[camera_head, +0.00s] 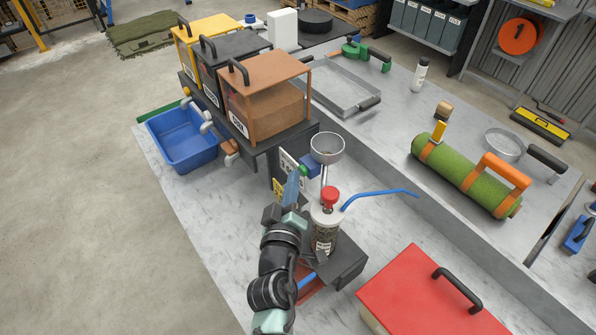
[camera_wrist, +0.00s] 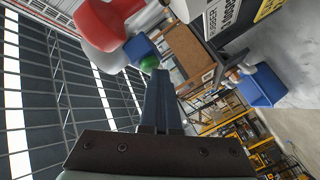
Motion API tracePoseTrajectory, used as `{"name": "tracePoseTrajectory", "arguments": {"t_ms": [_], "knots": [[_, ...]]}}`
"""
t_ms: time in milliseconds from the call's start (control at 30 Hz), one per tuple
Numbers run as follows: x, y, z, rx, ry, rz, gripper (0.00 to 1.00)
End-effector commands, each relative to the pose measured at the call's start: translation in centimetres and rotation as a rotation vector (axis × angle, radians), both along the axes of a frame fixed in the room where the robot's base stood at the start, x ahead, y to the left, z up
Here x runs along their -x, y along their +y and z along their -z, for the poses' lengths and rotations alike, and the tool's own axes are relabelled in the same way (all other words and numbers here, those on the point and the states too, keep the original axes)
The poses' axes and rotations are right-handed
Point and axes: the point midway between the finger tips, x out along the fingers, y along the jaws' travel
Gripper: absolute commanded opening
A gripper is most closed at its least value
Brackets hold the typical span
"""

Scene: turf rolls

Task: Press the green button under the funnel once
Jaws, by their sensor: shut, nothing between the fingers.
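The grey funnel (camera_head: 327,148) stands on a thin stem beside the orange-brown bin. Below its bowl is a small blue housing (camera_head: 308,170) with a green part, likely the button (camera_head: 318,167). In the wrist view the round green button (camera_wrist: 149,64) shows beside the blue housing (camera_wrist: 140,46), just beyond my fingertips. My gripper (camera_head: 296,176) is shut and empty, its fingers pointing up towards the housing. In the wrist view the closed fingers (camera_wrist: 158,76) appear close to the button; I cannot tell whether they touch it.
The orange-brown bin (camera_head: 262,95) and blue tub (camera_head: 183,139) are behind and left. A red-lidded box (camera_head: 428,295) is at front right.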

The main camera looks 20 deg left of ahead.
Motion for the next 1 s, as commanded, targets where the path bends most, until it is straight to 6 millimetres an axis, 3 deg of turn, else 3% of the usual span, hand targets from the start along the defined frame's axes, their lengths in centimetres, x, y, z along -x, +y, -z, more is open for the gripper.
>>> {"name": "tracePoseTrajectory", "arguments": {"t_ms": [1000], "knots": [[1.9,1.4,0.2,0.001,0.000,0.000,0.00]]}}
